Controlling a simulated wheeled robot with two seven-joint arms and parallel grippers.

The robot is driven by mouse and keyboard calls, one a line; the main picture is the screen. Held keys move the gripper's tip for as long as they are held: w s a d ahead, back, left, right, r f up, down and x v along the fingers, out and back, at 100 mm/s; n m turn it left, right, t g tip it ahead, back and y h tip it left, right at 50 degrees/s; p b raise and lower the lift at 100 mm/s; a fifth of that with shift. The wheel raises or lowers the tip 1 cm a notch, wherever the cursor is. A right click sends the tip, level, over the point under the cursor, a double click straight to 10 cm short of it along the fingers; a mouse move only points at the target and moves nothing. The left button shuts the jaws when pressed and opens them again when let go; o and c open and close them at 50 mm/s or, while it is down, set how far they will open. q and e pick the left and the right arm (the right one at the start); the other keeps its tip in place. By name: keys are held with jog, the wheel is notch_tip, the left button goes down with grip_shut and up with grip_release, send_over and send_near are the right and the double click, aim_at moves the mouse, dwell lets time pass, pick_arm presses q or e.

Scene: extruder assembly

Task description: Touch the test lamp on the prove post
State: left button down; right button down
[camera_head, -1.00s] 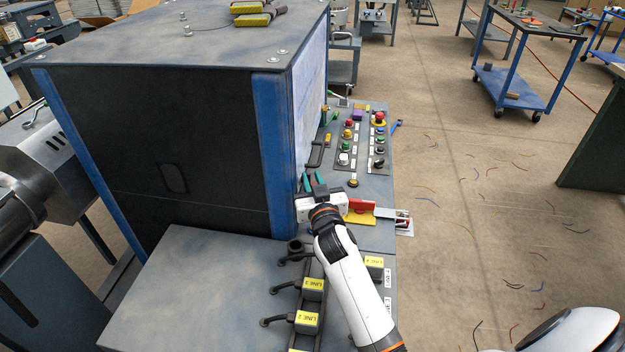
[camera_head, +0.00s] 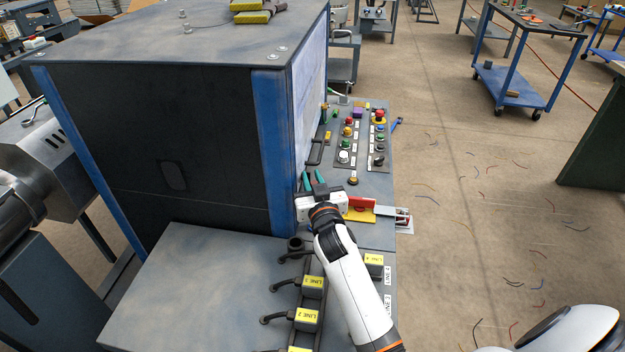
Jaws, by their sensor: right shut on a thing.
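My right gripper (camera_head: 313,183) is beside the blue corner post of the big dark cabinet, above the narrow grey bench. Its teal-tipped fingers point away from me. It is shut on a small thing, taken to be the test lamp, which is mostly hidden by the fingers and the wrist. I cannot make out the prove post for certain. A short dark round post (camera_head: 295,244) stands just below and left of the wrist, apart from it. My left gripper is not in view.
The dark cabinet (camera_head: 170,150) walls off the left. Beyond the gripper are panels of push buttons (camera_head: 345,143) and a red emergency button (camera_head: 379,116). A red and yellow piece (camera_head: 360,211) lies right of the wrist. Yellow-labelled LINE plugs (camera_head: 307,319) sit nearer. The floor at right has loose wires.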

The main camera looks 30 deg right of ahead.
jog(key=shift+f+b, duration=0.3)
jog(key=shift+f, duration=0.15)
jog(key=shift+r, duration=0.15)
dwell(0.7)
notch_tip(320, 180, up, 7)
jog(key=p, duration=0.6)
jog(key=shift+p, duration=0.4)
jog(key=shift+f, duration=0.2)
